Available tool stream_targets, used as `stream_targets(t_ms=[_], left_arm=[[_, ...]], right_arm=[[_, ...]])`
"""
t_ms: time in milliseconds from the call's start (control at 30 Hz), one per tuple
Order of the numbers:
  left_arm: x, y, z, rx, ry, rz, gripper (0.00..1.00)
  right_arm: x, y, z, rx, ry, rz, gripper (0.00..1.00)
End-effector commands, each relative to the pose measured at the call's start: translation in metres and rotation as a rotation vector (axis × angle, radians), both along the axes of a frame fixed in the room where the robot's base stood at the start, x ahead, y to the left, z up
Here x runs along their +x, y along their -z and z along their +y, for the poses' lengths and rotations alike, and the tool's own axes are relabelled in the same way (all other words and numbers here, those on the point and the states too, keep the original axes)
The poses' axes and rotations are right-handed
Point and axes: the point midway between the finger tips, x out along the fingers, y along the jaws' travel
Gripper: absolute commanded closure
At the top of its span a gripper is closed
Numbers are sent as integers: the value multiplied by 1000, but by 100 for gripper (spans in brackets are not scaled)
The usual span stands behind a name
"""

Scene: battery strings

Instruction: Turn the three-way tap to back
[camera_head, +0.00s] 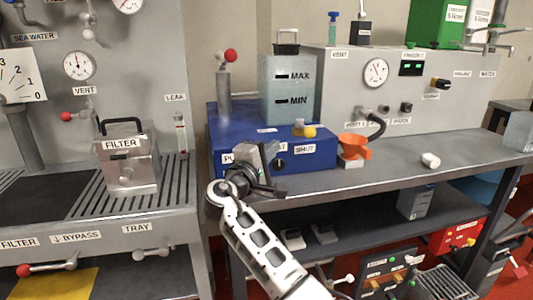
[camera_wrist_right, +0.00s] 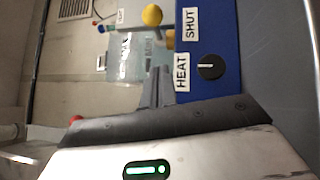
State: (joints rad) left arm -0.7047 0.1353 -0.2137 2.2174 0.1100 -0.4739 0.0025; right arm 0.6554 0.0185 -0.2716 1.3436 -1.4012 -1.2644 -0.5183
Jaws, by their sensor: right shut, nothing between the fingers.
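I cannot tell for sure which fitting is the three-way tap. A metal lever with a red knob (camera_head: 48,268) sits under the FILTER and BYPASS labels at the lower left, with a plain metal lever (camera_head: 155,252) beside it under the TRAY label. No label reading "back" can be read. My right gripper (camera_head: 268,186) is shut and empty in front of the blue box; its fingertips also show in the right wrist view (camera_wrist_right: 158,88), close to the HEAT label. My left gripper is not in view.
The blue box (camera_head: 225,125) carries a clear tank (camera_head: 287,95), a yellow knob (camera_head: 309,132) and a black dial (camera_wrist_right: 211,66). An orange funnel (camera_head: 354,148) and a white cylinder (camera_head: 431,160) stand on the bench. The metal filter box (camera_head: 130,168) stands left. The bench front right is clear.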

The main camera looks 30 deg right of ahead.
Motion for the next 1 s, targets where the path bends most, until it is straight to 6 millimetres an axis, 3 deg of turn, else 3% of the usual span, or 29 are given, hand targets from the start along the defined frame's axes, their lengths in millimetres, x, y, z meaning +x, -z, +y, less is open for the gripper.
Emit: stream_targets(t_ms=[233, 433, 1000], left_arm=[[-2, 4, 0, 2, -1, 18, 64], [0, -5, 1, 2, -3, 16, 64], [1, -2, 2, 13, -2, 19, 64]], right_arm=[[28, -9, -46, 0, 2, -1, 100], [19, -14, -72, 1, 0, 1, 100], [17, -14, -80, 2, -6, 0, 100]])
